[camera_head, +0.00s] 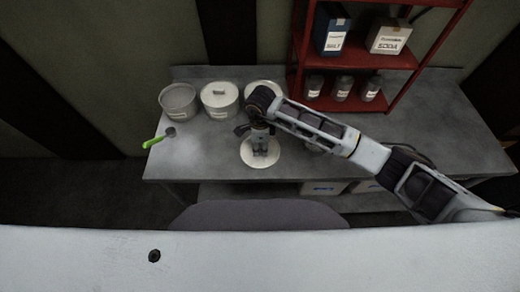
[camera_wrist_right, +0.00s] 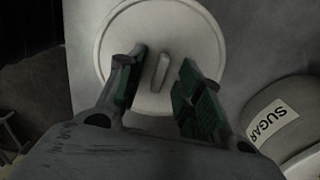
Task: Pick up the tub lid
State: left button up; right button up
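The tub lid (camera_head: 247,157) is a round pale disc lying near the front edge of the grey table. In the right wrist view the lid (camera_wrist_right: 195,30) has a raised bar handle (camera_wrist_right: 160,71) across its middle. My right gripper (camera_head: 260,151) is over the lid, pointing down. In the wrist view its two fingers (camera_wrist_right: 158,88) are apart, one on each side of the handle, with a gap on both sides. Whether the fingertips touch the lid is not clear. My left gripper is not in view.
An open tub (camera_head: 178,102) and a lidded tub (camera_head: 220,100) stand at the back left; another tub (camera_head: 262,86) is partly behind my arm. A green-handled scoop (camera_head: 155,142) lies left. A red shelf (camera_head: 378,55) holds boxes and jars. A SUGAR container (camera_wrist_right: 275,122) is right of the lid.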

aim_at(260, 148)
dwell(0.3)
grip_shut()
jog(key=shift+r, duration=0.15)
notch_tip(260, 148, up, 10)
jog(key=b, duration=0.1)
jog(key=shift+b, duration=0.35)
dwell(0.4)
dwell(0.7)
